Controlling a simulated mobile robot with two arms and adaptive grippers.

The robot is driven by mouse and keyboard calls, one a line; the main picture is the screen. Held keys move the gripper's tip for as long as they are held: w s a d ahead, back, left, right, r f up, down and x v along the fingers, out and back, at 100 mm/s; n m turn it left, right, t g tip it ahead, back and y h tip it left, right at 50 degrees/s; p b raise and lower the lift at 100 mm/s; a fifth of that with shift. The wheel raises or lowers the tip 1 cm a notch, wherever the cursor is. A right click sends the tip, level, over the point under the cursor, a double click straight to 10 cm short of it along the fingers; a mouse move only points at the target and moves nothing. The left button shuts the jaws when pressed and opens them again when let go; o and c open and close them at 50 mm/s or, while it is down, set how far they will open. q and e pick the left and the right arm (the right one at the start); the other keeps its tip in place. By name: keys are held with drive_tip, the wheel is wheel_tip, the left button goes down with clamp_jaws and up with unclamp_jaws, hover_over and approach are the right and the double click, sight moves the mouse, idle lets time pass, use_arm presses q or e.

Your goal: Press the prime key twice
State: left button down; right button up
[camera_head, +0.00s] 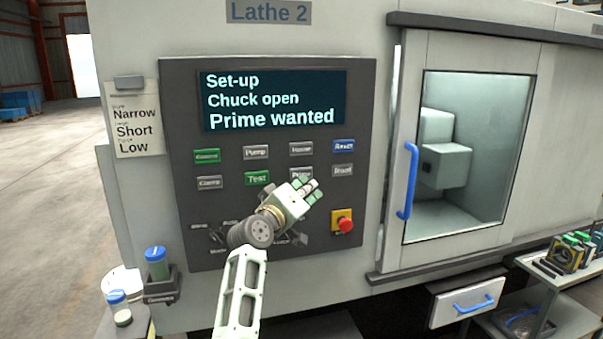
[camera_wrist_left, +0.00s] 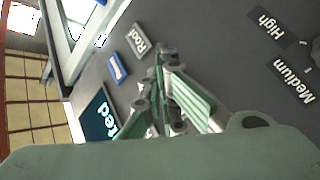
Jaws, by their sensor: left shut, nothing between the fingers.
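The dark control panel (camera_head: 365,150) of the lathe carries a screen (camera_head: 275,98) that reads "Set-up, Chuck open, Prime wanted". The grey prime key (camera_head: 300,173) is in the lower key row, right of the green Test key (camera_head: 257,178). My left gripper (camera_head: 312,188) is shut and empty, its green-padded fingertips just below and right of the prime key, partly covering it. I cannot tell whether they touch the panel. In the left wrist view the shut fingers (camera_wrist_left: 168,55) point at the panel, and the prime key is not made out. My right gripper is not in view.
Other keys lie close by, such as the grey key (camera_head: 342,170) at right and the blue key (camera_head: 343,146) above it. A red stop button (camera_head: 346,225) sits below right. The blue door handle (camera_head: 407,180) stands out farther right.

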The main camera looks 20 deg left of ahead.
use_arm(q)
drive_tip(key=shift+s+d, duration=0.1)
drive_tip(key=s+d+p, duration=0.2)
drive_tip(key=s+p, duration=0.1)
drive_tip(key=s, duration=0.1)
drive_tip(key=shift+s+d, duration=0.1)
drive_tip(key=shift+d, duration=0.3)
drive_tip(key=shift+a, duration=0.1)
idle(1.9)
